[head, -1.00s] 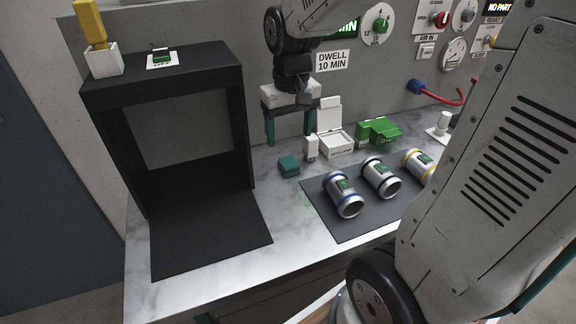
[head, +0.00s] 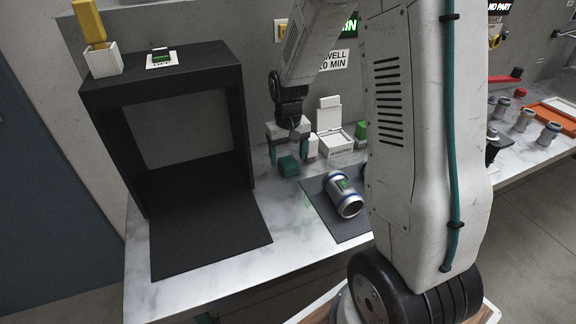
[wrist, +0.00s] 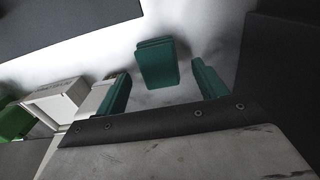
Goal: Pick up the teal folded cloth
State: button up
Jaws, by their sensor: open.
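The teal folded cloth (head: 288,166) lies on the marble-topped bench, between the black booth and the dark mat. In the wrist view the cloth (wrist: 157,62) sits just beyond the fingertips, roughly between the lines of the two fingers. My gripper (head: 290,157) is close above and behind the cloth in the head view, with its teal fingers apart. The wrist view also shows my gripper (wrist: 162,80) open, with nothing between its fingers. I cannot tell from these views how far the fingertips are above the bench.
The black booth (head: 243,120) stands left of the cloth. A blue-ringed metal cylinder (head: 343,195) lies on the dark mat (head: 322,207). My arm hides the mat's right part.

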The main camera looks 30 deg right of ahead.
aim_at(288, 161)
notch_tip(288, 161, down, 2)
jog(key=shift+f, duration=0.2)
jog(key=c, duration=1.1)
jog(key=shift+o, duration=0.2)
jog(key=shift+r, duration=0.15)
notch_tip(288, 161, up, 10)
jog(key=shift+o, duration=0.5)
